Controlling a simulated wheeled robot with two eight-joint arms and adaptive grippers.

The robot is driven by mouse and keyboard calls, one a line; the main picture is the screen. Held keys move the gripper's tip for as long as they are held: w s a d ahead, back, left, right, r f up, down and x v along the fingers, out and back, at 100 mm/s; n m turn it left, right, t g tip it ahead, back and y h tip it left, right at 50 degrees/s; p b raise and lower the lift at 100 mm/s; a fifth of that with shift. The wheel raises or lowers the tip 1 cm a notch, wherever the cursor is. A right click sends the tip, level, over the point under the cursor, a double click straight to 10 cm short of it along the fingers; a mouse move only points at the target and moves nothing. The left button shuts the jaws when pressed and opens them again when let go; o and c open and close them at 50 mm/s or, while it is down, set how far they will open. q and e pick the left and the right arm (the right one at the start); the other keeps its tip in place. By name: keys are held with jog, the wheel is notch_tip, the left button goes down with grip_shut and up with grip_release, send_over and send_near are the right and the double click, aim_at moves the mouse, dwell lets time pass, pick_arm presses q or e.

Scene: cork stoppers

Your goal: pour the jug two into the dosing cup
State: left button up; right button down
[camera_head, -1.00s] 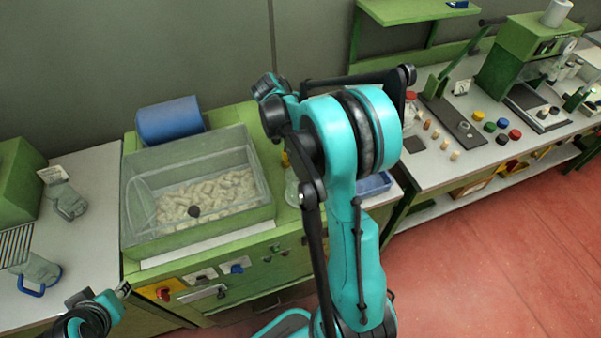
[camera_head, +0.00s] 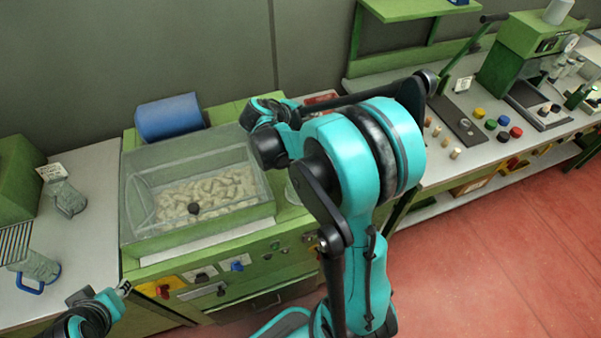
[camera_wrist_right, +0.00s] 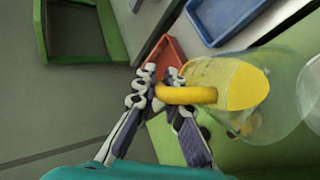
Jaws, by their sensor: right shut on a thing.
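My right gripper (camera_wrist_right: 163,88) is shut on the yellow handle of a clear jug (camera_wrist_right: 225,68) in the right wrist view. The jug lies slanted across that picture, with a yellow face toward the camera; I cannot tell its exact tilt or contents. Another clear, round-rimmed vessel (camera_wrist_right: 311,92) is cut off at the right edge, close to the jug; it may be the dosing cup. In the head view my right arm hides its gripper and the jug. My left gripper (camera_head: 122,289) is low at the left, empty, its jaws too small to read.
A clear bin of corks (camera_head: 215,190) stands on the green machine. A blue-handled jug (camera_head: 40,266) and another glass jug (camera_head: 68,198) stand on the left table. A blue tray (camera_wrist_right: 222,18) and a red tray (camera_wrist_right: 168,58) show in the wrist view.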

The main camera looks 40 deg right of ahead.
jog(key=shift+a+r, duration=0.15)
jog(key=shift+r, duration=0.05)
jog(key=shift+s+a+r+h, duration=0.1)
jog(key=shift+s+r+h, duration=0.1)
jog(key=shift+r+h, duration=0.25)
jog(key=shift+a+r+t+h, duration=0.1)
jog(key=shift+a+t+h, duration=0.05)
jog(key=shift+t+h, duration=0.15)
jog(key=shift+s+r+m, duration=0.15)
jog(key=shift+m, duration=0.15)
jog(key=shift+s+a+r+h+b, duration=0.2)
jog(key=shift+a+r+h+b, duration=0.25)
jog(key=shift+r+b, duration=0.1)
jog(key=shift+s+a+r+m+t+h+b, duration=0.2)
jog(key=shift+s+a+r+t+h+b, duration=0.1)
jog(key=shift+s+a+h+b, duration=0.15)
jog(key=shift+s+a+r+m+t+h+b, duration=0.25)
jog(key=shift+s+a+h, duration=0.15)
jog(key=shift+a, duration=0.15)
dwell(0.5)
jog(key=shift+s+a, duration=0.1)
jog(key=shift+a+r, duration=0.1)
